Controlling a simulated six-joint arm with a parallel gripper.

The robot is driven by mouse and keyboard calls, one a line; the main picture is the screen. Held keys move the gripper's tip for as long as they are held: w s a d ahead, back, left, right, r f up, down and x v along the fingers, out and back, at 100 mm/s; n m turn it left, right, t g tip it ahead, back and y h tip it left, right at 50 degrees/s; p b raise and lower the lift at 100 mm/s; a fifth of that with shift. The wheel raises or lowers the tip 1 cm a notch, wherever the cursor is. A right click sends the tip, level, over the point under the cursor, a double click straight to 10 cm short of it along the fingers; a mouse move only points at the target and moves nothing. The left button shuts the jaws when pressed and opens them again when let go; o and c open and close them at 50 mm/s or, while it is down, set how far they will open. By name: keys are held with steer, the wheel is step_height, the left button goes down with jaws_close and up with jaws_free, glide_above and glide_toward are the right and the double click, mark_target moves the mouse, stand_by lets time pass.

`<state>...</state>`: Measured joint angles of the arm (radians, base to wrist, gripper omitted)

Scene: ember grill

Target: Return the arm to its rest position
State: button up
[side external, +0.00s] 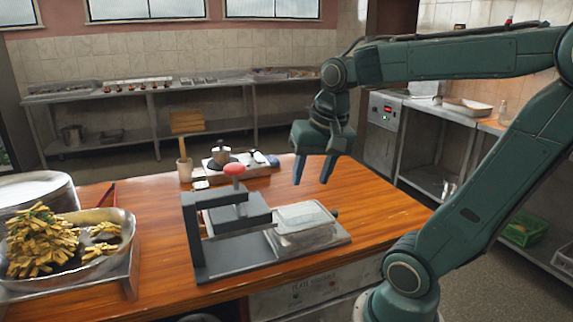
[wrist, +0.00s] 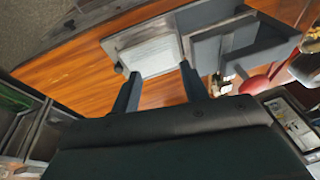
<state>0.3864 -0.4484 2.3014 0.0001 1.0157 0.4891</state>
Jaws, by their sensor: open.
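My gripper (side external: 312,170) hangs above the wooden counter (side external: 385,212), up and to the right of the press in the side view. Its two fingers point down, apart, with nothing between them. In the wrist view my gripper (wrist: 157,85) also shows two separated, empty fingers. The arm reaches in from the right and is bent at the elbow.
A grey press (side external: 222,240) with a red knob (side external: 235,170) stands on the counter beside a clear lidded container (side external: 303,222). A pan of fries (side external: 70,262) is at the left. A small pot (side external: 221,155) stands behind. Space right of the container is clear.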

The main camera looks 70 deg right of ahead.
steer(key=s+a+n+t+y, duration=0.1)
steer(key=s+a+n+t, duration=0.1)
steer(key=a+n, duration=0.6)
steer(key=shift+s+a+f+n+t, duration=0.35)
steer(key=shift+s+n, duration=0.35)
steer(key=shift+n, duration=0.3)
stand_by(0.6)
